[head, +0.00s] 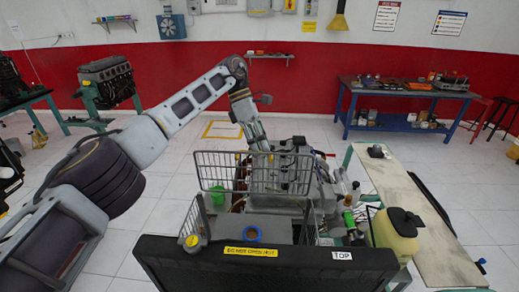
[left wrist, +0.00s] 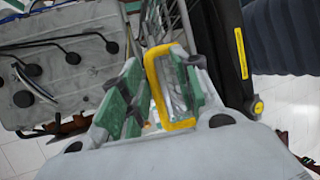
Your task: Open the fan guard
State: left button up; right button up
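The fan guard (head: 232,172) is a grey wire mesh panel in the middle of the head view, behind the black radiator top and over the engine. More mesh sides stand below it. In the left wrist view, some mesh (left wrist: 184,22) shows beyond the fingers. My left gripper (head: 276,172) points down at the guard from behind; mesh and engine parts partly hide its tips. In the left wrist view, my left gripper (left wrist: 152,92) has green-padded fingers with a yellow rectangular loop (left wrist: 152,75) at them. I cannot tell whether they grip it. My right gripper is out of view.
The black radiator top (head: 265,265) crosses the front. A yellowish tank (head: 396,235) and a long pale bench (head: 425,215) stand at the right. A blue workbench (head: 405,93) stands at the back right. Open floor lies left of the engine.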

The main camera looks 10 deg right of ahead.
pick_arm(q)
notch_tip(320, 180, up, 8)
dwell(0.5)
